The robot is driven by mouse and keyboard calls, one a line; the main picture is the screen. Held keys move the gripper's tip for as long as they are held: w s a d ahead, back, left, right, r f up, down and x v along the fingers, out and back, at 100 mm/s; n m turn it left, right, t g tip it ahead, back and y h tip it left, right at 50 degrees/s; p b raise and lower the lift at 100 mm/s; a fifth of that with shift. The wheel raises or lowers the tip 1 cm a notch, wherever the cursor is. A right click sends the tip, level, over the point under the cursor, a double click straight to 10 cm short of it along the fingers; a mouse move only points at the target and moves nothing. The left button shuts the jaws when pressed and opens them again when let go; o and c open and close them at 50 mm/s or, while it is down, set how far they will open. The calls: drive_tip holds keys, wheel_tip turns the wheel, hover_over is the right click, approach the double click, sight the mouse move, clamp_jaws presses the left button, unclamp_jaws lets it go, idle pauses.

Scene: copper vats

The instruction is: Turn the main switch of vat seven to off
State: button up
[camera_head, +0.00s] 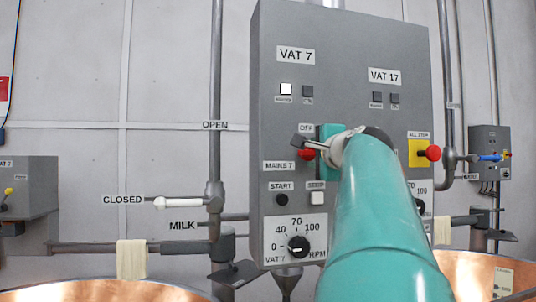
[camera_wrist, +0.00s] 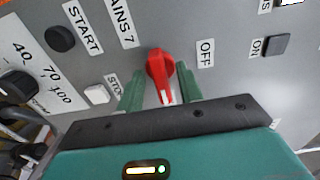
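The vat 7 panel has a red rotary switch (camera_wrist: 160,68) beside the label MAINS 7 (camera_wrist: 122,22). Its white mark points down in the wrist view, towards my palm; the OFF label (camera_wrist: 205,53) lies to its right there. In the head view, the red switch (camera_head: 307,154) shows partly behind my gripper, with OFF (camera_head: 305,127) above it. My gripper (camera_wrist: 160,82) is at the switch, one green finger on each side. The fingers look apart, with narrow gaps beside the handle; whether either touches it is unclear. My arm hides the panel's middle.
START (camera_head: 281,200) and STOP (camera_head: 317,198) buttons and the speed dial (camera_head: 298,246) sit below the switch. A red ALL STOP button (camera_head: 433,153) on yellow stands right of my arm. Pipes with valve handles run beside the panel; copper vats (camera_head: 105,291) are below.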

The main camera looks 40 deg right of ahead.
drive_tip(key=shift+s, duration=0.1)
clamp_jaws()
drive_tip(key=shift+n, duration=0.5)
drive_tip(key=n, duration=0.3)
drive_tip(key=shift+n, duration=0.3)
drive_tip(key=n, duration=0.9)
drive_tip(key=shift+n, duration=2.2)
